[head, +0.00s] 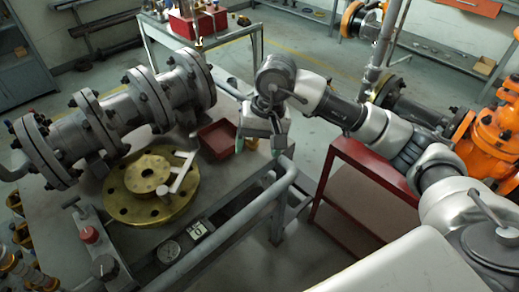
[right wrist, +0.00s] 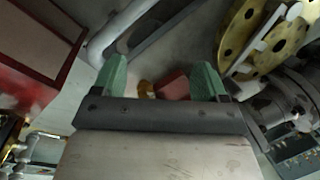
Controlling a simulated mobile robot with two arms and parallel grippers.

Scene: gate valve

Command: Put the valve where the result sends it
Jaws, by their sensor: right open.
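A large grey flanged valve or pipe assembly (head: 125,120) with bolted flanges lies across the left of the grey workbench (head: 225,195). A brass disc (head: 125,205) with bolt holes lies in front of it, with a pale T-shaped handle (head: 180,172) on it; the disc also shows in the right wrist view (right wrist: 235,38). My right gripper (head: 259,147) has green fingertips, open and apart, near the bench's right edge, beside a red tray (head: 216,138). In the right wrist view, a small brass-coloured thing (right wrist: 146,89) and a red thing (right wrist: 173,85) show between the fingers (right wrist: 160,78). Which item is the task's valve is unclear.
A red-framed stand (head: 345,195) is at the right. An orange valve body (head: 492,135) stands at the far right. A second table stands behind.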

